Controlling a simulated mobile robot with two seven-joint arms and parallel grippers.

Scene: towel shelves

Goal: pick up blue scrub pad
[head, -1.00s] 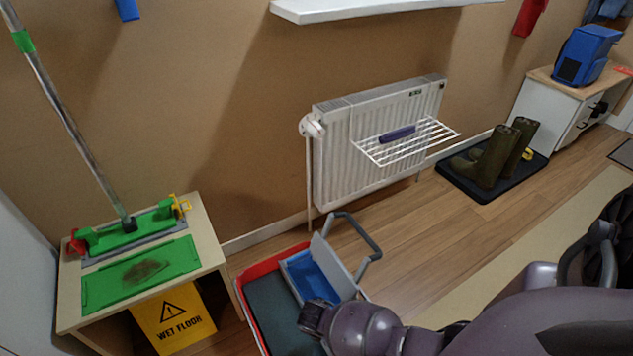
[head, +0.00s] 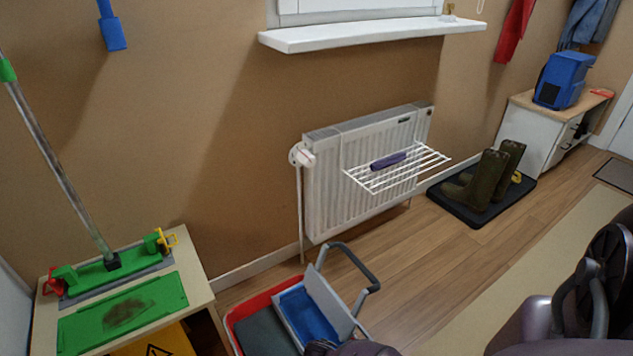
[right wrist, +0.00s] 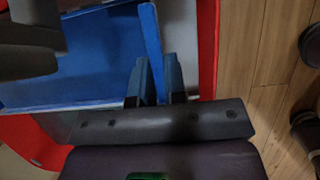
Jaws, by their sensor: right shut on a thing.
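In the right wrist view, a narrow blue strip (right wrist: 152,40) stands edge-on between the two fingers of my right gripper (right wrist: 157,82). It looks like the blue scrub pad, but its face is hidden. My right gripper is shut on it, above a broad blue surface (right wrist: 75,60). My left gripper is not in view.
The grey box sits in a red tray (head: 236,315) with a dark handle (head: 352,262) at its right. A low table (head: 203,297) with a green mop head (head: 112,272) stands at the left. A rack (head: 420,165) on the radiator holds a purple item (head: 388,161). Floor is clear right of the tray.

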